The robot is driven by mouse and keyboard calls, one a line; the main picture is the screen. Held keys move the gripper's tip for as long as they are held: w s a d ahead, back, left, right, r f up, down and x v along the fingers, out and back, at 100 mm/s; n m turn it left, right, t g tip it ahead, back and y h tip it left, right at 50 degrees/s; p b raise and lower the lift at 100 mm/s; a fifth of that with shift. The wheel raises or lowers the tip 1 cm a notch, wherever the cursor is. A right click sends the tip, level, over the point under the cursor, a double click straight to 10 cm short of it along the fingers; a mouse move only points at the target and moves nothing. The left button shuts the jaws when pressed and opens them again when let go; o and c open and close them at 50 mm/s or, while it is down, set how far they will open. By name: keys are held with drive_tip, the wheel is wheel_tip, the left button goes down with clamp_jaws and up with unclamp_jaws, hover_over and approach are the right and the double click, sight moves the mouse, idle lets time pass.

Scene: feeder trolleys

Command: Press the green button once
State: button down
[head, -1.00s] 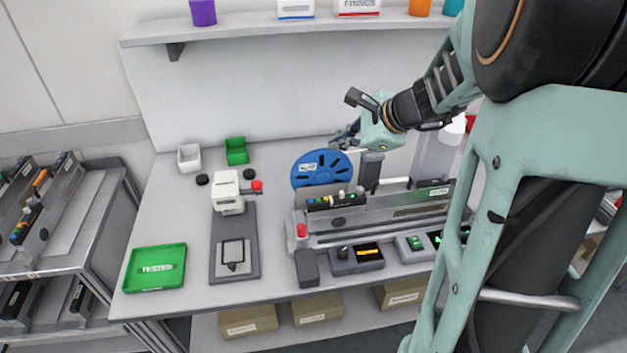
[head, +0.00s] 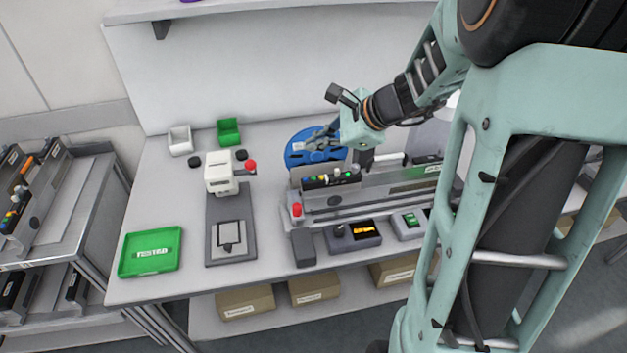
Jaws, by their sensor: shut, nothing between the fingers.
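A dark strip of small coloured buttons (head: 331,180) sits on the grey feeder on the bench. Green shows among its colours, but the buttons are too small to tell well apart. A box at the bench front also carries a green switch (head: 411,219). My gripper (head: 312,145) is shut and empty. It points left in front of the blue reel (head: 296,152), above and behind the button strip and apart from it in the picture. My arm hides the right end of the feeder.
A red knob (head: 296,210) stands at the feeder's left end, next to a box with an orange display (head: 365,230). A white-headed press (head: 221,173) stands left of it. A green tray (head: 150,252) lies at the bench's left front.

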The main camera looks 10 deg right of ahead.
sight(316, 181)
wheel_tip(316, 181, down, 7)
drive_tip(key=b, duration=0.5)
drive_tip(key=shift+f+b, duration=0.15)
drive_tip(key=shift+b, duration=0.2)
idle(0.9)
drive_tip(key=shift+f+b, duration=0.25)
drive_tip(key=shift+b, duration=0.05)
drive_tip(key=shift+f+b, duration=0.35)
drive_tip(key=shift+b, duration=0.05)
idle(0.5)
drive_tip(key=shift+r, duration=0.1)
drive_tip(key=shift+r+p, duration=0.6)
drive_tip(key=shift+r, duration=0.1)
wheel_tip(316, 181, up, 5)
drive_tip(key=p, duration=0.4)
